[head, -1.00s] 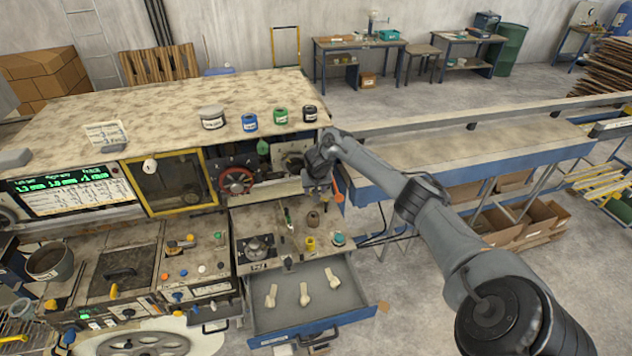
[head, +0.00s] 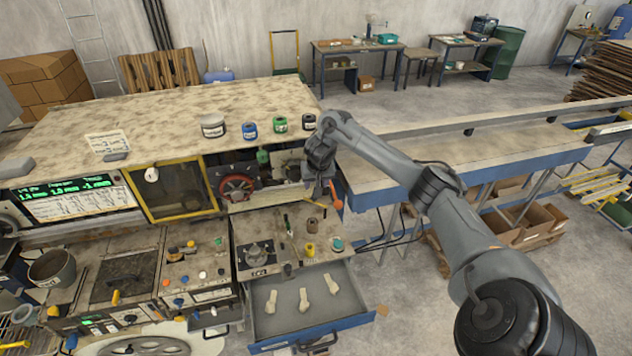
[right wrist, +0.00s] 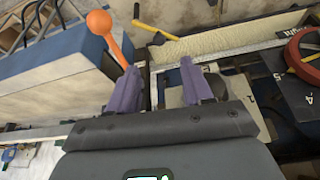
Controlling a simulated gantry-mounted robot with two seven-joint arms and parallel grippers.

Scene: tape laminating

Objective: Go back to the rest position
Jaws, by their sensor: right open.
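My right arm reaches in from the lower right of the head view. My right gripper (head: 321,192) hangs at the right end of the laminating machine (head: 75,192), by an orange-knobbed lever. In the right wrist view my right gripper (right wrist: 161,82) has its two purple fingers well apart, with nothing held between them. The lever's orange knob (right wrist: 101,22) is just left of the fingers, and a red ring-shaped part (right wrist: 300,55) is at the right. My left gripper is not in view.
An open blue drawer (head: 345,319) with 3 pale handles juts out below the machine. Several small jars, including a blue one (head: 249,131), stand on the machine top. A long blue-sided table (head: 480,155) extends right, behind my arm.

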